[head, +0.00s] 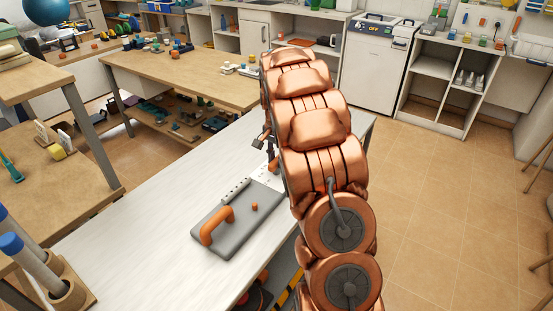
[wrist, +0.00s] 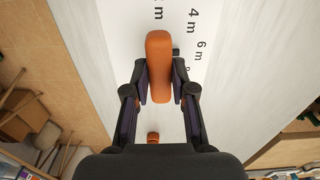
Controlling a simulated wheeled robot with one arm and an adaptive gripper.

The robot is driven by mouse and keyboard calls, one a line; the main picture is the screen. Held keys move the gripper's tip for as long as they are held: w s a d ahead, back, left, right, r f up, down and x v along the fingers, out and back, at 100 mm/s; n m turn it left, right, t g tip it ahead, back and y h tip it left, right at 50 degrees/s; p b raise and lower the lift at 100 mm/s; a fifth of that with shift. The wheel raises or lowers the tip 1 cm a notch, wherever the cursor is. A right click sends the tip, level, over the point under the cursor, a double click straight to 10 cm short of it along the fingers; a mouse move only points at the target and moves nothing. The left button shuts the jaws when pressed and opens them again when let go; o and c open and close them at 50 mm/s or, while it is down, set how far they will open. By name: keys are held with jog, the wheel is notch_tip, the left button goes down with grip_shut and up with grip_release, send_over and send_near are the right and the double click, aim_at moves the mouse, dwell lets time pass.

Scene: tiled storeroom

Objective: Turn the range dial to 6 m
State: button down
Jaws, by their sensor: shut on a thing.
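In the wrist view an orange bar-shaped dial knob (wrist: 158,50) stands on a white panel (wrist: 130,20) with printed range marks. The knob's far end points up the picture, toward a partly cut-off "m" mark. "4 m" (wrist: 192,18) is to its upper right and "6 m" (wrist: 202,48) to its right; a further mark below is partly hidden. My gripper (wrist: 159,88) is shut on the knob, one finger on each side. In the head view the white panel (head: 268,178) is mostly hidden behind my arm, and the knob cannot be made out.
A grey plate (head: 228,232) with an orange handle (head: 214,226) and a small orange knob (head: 254,206) lies on the white table (head: 130,225). A small orange knob (wrist: 153,138) is near my gripper's base. Tubes in a wooden holder (head: 68,295) stand at the left.

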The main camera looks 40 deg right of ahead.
aim_at(276, 159)
dwell(0.3)
jog(key=c, duration=1)
grip_release()
jog(key=shift+o, duration=0.2)
notch_tip(276, 159, up, 12)
jog(key=shift+a, duration=0.1)
